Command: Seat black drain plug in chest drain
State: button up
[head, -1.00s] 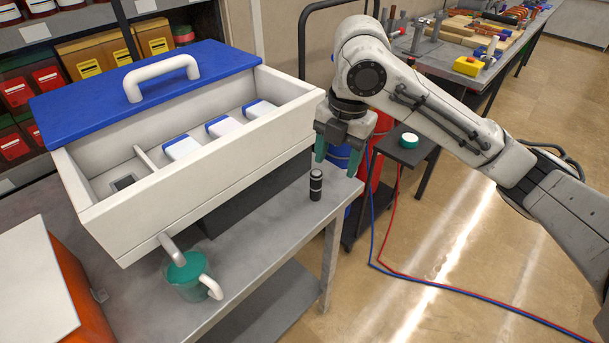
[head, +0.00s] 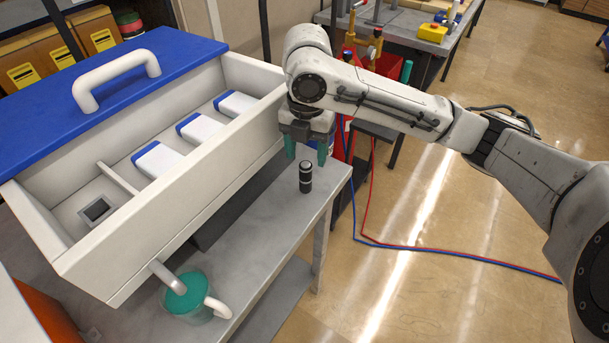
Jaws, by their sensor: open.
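The black drain plug (head: 306,177), a small ribbed cylinder with pale bands, stands upright on the grey bench top. My gripper (head: 306,151) is open, its two green fingers pointing down just above and around the plug's top in the picture; I cannot tell the exact gap. The white chest (head: 193,189) is open, its blue lid (head: 125,78) lying at the back. The drain (head: 97,209) is a dark square hole with a pale rim in the chest's left compartment. Nothing sits in it.
Several white blocks with blue ends (head: 197,128) lie in the chest's larger compartment, behind a divider (head: 117,178). A spout (head: 166,276) sticks out above a green-filled jug (head: 188,297). The bench (head: 270,232) is clear around the plug. Hoses (head: 440,256) cross the floor.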

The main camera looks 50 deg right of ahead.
aim_at(306, 164)
jog(key=shift+w+d+f+p, duration=0.1)
jog(key=shift+f+p, duration=0.35)
jog(key=shift+f, duration=2.55)
grip_shut()
jog(key=shift+r, duration=0.1)
